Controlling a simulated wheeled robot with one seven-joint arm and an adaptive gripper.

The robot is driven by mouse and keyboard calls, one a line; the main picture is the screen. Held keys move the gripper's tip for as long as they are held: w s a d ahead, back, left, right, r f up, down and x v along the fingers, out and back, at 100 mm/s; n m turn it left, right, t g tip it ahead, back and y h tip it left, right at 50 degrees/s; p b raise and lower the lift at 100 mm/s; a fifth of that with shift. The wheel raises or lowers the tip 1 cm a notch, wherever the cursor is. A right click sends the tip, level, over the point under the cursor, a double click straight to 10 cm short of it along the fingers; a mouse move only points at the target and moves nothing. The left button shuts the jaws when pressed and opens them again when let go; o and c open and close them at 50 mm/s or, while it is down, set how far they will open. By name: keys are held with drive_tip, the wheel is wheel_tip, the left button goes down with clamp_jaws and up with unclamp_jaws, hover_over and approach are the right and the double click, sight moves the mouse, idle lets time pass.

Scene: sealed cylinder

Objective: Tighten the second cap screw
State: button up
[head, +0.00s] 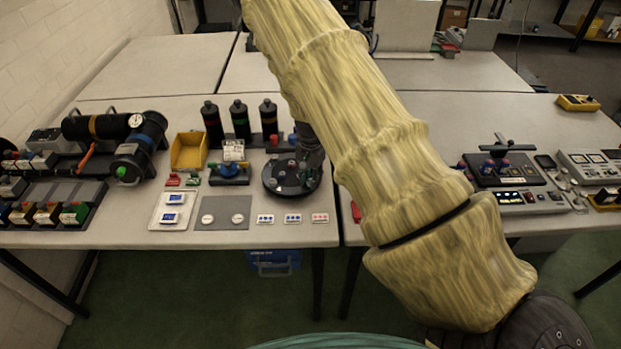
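A round black fixture (273,187) sits on the left table near its front edge. Several small parts stand on it, some reddish and one green; I cannot tell which is the second cap screw. My gripper (309,168) is a dark shape reaching down over the right side of the fixture, partly hidden behind my yellow-sleeved arm. Its fingertips are too small and dark to show whether they are open or shut, or whether they touch a screw.
A grey mat (222,213) and small cards (292,218) lie at the front edge. Black cylinders (137,160) lie farther left. My arm hides the middle.

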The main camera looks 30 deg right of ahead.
idle(0.3)
wheel_tip(320, 180, up, 12)
idle(0.6)
idle(0.5)
